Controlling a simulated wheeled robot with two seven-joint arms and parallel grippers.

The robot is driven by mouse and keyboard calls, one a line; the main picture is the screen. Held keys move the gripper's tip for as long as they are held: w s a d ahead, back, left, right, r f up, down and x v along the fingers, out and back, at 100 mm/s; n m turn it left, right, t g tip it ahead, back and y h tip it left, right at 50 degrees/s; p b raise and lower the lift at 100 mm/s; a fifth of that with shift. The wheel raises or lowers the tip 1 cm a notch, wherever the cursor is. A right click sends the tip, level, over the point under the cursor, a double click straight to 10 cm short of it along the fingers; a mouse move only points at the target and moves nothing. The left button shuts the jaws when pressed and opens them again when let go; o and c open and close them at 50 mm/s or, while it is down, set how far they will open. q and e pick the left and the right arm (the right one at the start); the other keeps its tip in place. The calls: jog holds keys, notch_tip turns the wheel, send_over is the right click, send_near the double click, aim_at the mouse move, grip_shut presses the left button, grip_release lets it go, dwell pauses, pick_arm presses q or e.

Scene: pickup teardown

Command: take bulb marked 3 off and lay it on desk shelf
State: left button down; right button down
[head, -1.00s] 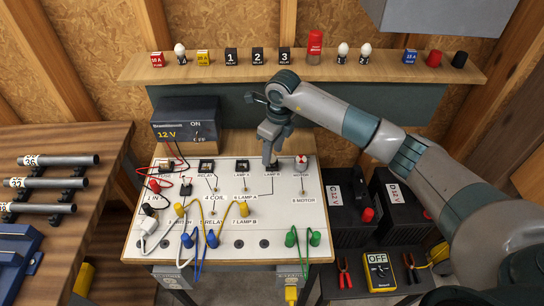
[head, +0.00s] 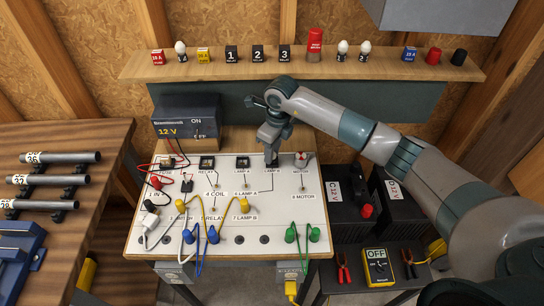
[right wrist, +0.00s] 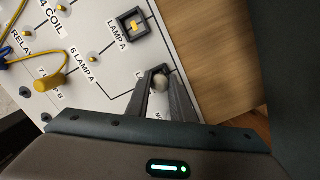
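My right gripper (head: 271,159) points down over the lamp B place at the back of the white board (head: 275,215). In the right wrist view its two fingers (right wrist: 160,88) stand close on both sides of a pale round bulb (right wrist: 160,82) and appear shut on it. The bulb's mark cannot be read, and the socket below is mostly hidden by the fingers. The lamp A socket (right wrist: 134,26) beside it holds no bulb. The long wooden shelf (head: 210,69) runs behind and above the board. My left gripper is not in view.
The shelf carries a white bulb (head: 180,50) at left, two more bulbs (head: 343,49) at right, fuses, relays and a red beacon (head: 315,43), with bare gaps between. The 12 V supply (head: 185,118) stands behind the board's left. Wires and colored plugs cross the board's front.

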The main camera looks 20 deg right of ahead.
jog(key=shift+r, duration=0.15)
jog(key=shift+w+r+b, duration=0.1)
jog(key=shift+r+b, duration=0.15)
jog(key=shift+b, duration=0.15)
notch_tip(320, 180, up, 3)
jog(key=shift+d+r+b, duration=0.1)
jog(key=shift+b, duration=0.95)
jog(key=s+d+r+b, duration=0.1)
jog(key=s+r+b, duration=0.1)
jog(key=s, duration=0.3)
jog(key=s+d+r+b, duration=0.1)
jog(key=s+r+b, duration=0.1)
jog(key=s+r, duration=0.3)
jog(key=shift+s, duration=0.8)
jog(key=shift+n, duration=0.3)
